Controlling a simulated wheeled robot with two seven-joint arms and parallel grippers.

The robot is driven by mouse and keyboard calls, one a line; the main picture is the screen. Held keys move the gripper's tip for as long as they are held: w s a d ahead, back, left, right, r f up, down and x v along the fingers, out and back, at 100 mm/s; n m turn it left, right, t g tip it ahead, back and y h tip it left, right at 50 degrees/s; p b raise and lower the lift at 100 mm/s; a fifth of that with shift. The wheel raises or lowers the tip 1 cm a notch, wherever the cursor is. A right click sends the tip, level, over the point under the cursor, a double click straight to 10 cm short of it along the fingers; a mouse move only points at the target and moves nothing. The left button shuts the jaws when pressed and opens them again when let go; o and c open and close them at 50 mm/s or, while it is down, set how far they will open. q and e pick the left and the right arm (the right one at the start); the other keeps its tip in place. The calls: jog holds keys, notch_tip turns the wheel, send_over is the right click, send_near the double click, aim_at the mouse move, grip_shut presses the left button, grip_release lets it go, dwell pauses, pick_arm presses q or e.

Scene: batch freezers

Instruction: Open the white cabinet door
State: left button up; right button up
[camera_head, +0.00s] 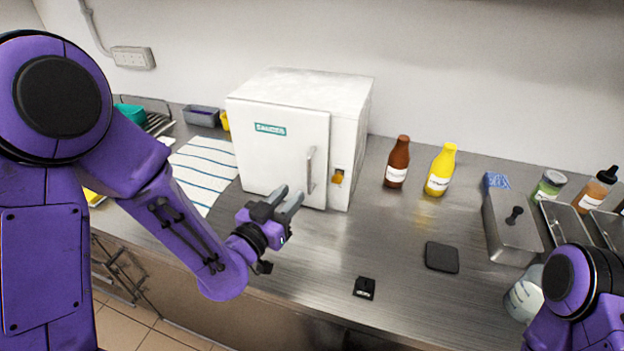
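The white cabinet (345,100) stands on the steel counter against the wall. Its front door (270,158) looks shut and bears a green label. A vertical metal handle (311,170) sits near the door's right edge. My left gripper (290,198) is in front of the door's lower part, to the left of and below the handle. Its two fingers are apart with nothing seen between them, and it appears not to touch the handle. Part of my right arm (575,290) shows at the lower right; its gripper is not visible.
A brown bottle (398,162) and a yellow bottle (440,170) stand right of the cabinet. A black pad (442,257) and a small black block (364,288) lie in front. Steel containers (512,232) are at right. A striped cloth (205,170) lies left.

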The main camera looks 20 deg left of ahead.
aim_at(308, 176)
pick_arm(q)
jog(key=x, duration=0.8)
jog(key=shift+w+f, duration=0.1)
jog(key=shift+w, duration=0.55)
grip_shut()
pick_arm(e)
jog(key=shift+w+a+f, duration=0.1)
jog(key=shift+w+f, duration=0.05)
jog(key=shift+f, duration=0.7)
